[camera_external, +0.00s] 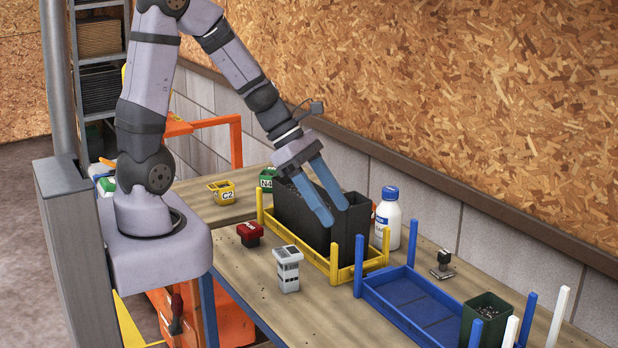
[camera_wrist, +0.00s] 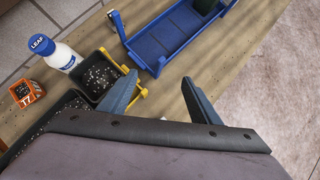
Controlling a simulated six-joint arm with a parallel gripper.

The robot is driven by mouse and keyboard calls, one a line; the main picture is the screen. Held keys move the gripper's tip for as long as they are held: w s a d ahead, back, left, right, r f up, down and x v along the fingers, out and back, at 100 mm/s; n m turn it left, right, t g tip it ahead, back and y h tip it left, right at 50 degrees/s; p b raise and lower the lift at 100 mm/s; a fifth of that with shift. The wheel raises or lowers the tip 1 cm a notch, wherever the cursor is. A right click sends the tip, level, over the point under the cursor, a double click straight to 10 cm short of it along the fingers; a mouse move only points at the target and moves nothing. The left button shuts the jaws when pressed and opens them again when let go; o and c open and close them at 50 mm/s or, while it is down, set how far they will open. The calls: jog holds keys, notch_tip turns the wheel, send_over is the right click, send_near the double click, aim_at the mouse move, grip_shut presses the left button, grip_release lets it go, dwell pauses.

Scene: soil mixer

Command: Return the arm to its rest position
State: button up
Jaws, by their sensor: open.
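My gripper (camera_external: 328,200) is open and empty, with its two blue fingers spread apart. In the external view it hangs above the black bins (camera_external: 300,217) that stand in the yellow rack (camera_external: 318,258). The fingers partly cover the bins. In the wrist view my gripper (camera_wrist: 160,92) shows its fingers apart with bare table between them. A black bin (camera_wrist: 97,78) with dark, speckled contents shows to the left of the fingers.
A blue tray (camera_external: 408,305) holds a dark green pot (camera_external: 487,318) at its right end. A white bottle (camera_external: 388,218) stands behind the bins. An orange container (camera_wrist: 26,93) shows in the wrist view.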

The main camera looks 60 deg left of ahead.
jog(key=s+d+f+m+g+y+b, duration=0.1)
jog(key=s+d+f+m+g+b, duration=0.15)
jog(key=s+f+m, duration=0.4)
jog(key=s+a+f+m+g+y+b, duration=0.1)
jog(key=s+a+m+y, duration=0.4)
jog(key=m, duration=1.3)
jog(key=s+a+f+b, duration=0.1)
jog(key=a, duration=0.2)
jog(key=shift+s+f+m+b, duration=0.15)
jog(key=shift+f+m+b, duration=0.05)
jog(key=shift+m+b, duration=0.2)
